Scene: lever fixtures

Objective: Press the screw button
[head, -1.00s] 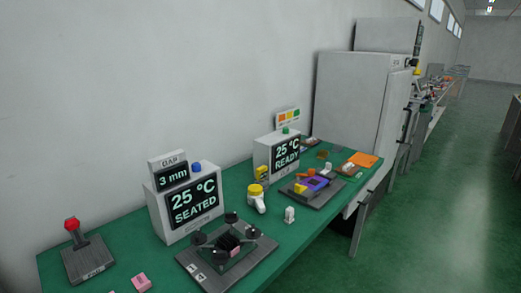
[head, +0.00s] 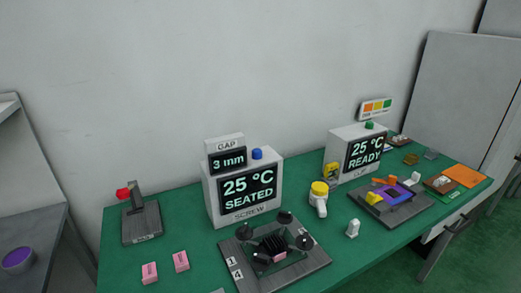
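The screw button is likely the blue button (head: 257,154) on top of the white box labelled SCREW (head: 241,190). It stands raised, with nothing touching it. The box's screen reads 25 °C and SEATED, and a GAP display (head: 228,161) on top reads 3 mm. In front of the box is a dark fixture plate (head: 308,268) with a finned black block, a pink piece and several round black knobs. My gripper is not in view.
A second box (head: 362,150) with a green button (head: 369,125) reads READY. A lever with a red knob (head: 122,194) stands on the left. Two pink blocks (head: 150,273) lie in front. A yellow-capped white bottle (head: 319,198) stands mid-table. Bare green tabletop (head: 185,215) lies left of the SCREW box.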

